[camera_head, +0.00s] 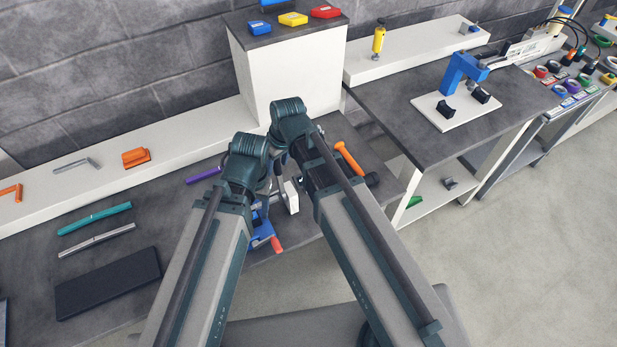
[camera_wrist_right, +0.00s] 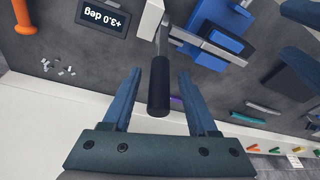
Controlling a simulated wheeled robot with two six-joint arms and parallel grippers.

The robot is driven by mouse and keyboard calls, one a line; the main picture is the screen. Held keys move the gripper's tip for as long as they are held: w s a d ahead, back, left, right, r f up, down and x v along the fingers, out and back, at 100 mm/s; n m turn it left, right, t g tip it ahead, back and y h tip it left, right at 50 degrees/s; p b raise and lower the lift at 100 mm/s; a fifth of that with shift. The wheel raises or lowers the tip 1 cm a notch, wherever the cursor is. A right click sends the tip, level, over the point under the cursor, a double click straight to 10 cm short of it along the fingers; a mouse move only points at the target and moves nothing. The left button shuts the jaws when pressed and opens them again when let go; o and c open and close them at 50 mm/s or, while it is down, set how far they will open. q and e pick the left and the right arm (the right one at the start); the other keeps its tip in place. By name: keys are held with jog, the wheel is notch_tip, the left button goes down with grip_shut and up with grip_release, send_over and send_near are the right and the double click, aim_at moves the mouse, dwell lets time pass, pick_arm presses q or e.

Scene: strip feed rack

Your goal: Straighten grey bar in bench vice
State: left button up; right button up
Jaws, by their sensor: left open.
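The blue bench vice (camera_head: 262,226) with a red handle (camera_head: 276,243) is partly hidden behind my arms. The right wrist view shows its blue body (camera_wrist_right: 228,38) and a light grey strip (camera_wrist_right: 205,46) along it; I cannot tell whether this is a bar or a jaw. A lever with a black grip (camera_wrist_right: 158,90) stands beside a display reading "+3.0 deg" (camera_wrist_right: 103,18). My right gripper (camera_wrist_right: 158,74) is open, with the grip between its fingers and gaps at both sides. My left gripper (camera_head: 268,187) is open near the vice, mostly hidden by its arm.
A straight grey bar (camera_head: 97,240), a teal bar (camera_head: 95,218) and a black mat (camera_head: 108,283) lie on the bench at left. A bent grey piece (camera_head: 78,163) lies on the white ledge. An orange-handled hammer (camera_head: 350,160) lies right of the vice.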

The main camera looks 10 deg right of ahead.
jog(key=shift+r, duration=0.1)
jog(key=p+v, duration=0.5)
jog(key=v, duration=0.1)
jog(key=shift+p, duration=0.4)
dwell(0.4)
jog(key=s+d+f+m+g+h+b, duration=0.2)
jog(key=s+d+f+m+h+b, duration=0.1)
jog(key=s+f+b, duration=0.9)
jog(key=shift+d+f+b, duration=0.35)
jog(key=shift+d+f, duration=0.05)
jog(key=shift+f, duration=0.25)
jog(key=shift+s, duration=0.15)
